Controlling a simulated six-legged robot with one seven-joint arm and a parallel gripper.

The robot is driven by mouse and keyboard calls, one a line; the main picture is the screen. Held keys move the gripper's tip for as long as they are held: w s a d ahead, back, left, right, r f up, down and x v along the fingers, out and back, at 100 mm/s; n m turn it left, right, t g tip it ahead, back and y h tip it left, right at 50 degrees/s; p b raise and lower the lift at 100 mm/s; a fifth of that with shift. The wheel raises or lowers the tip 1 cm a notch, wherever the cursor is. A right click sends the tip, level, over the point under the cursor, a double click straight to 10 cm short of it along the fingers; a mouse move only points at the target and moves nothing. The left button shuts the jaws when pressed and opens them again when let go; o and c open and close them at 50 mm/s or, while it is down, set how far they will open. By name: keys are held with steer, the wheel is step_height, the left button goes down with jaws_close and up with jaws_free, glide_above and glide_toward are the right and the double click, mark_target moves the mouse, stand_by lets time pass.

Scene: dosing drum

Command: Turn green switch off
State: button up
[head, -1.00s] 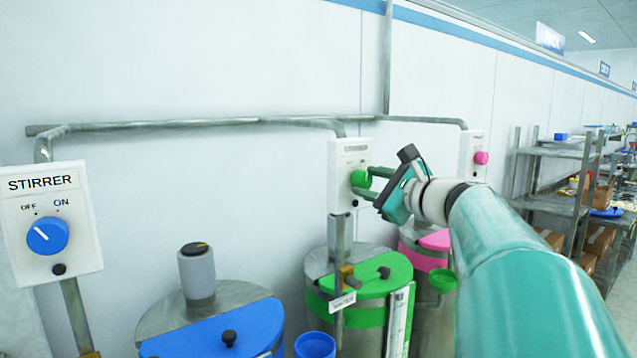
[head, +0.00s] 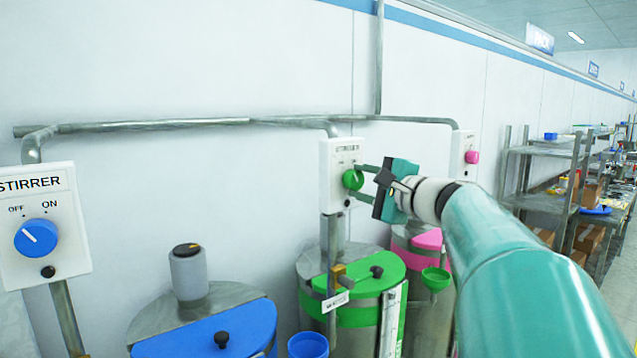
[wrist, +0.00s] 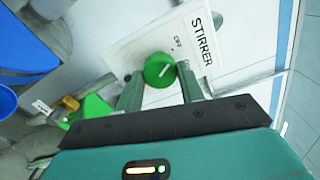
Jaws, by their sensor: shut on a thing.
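The green switch (head: 353,180) is a round knob on a white stirrer panel (head: 327,168) on the wall. My gripper (head: 358,182) reaches it from the right and is shut on it. In the wrist view my gripper (wrist: 158,75) has one finger on each side of the green switch (wrist: 156,66). The word STIRRER reads down the panel (wrist: 140,38).
A blue switch (head: 36,239) on another stirrer panel is at the far left, and a pink switch (head: 472,157) is beyond my gripper. Drums with blue (head: 240,325), green (head: 355,270) and pink (head: 427,239) lids stand below. A metal shelf (head: 540,152) is at the right.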

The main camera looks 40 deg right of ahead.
stand_by(0.3)
steer(key=o, duration=1)
steer(key=shift+s, duration=0.1)
steer(key=s, duration=1.3)
steer(key=shift+s+d, duration=0.2)
steer(key=shift+s, duration=0.15)
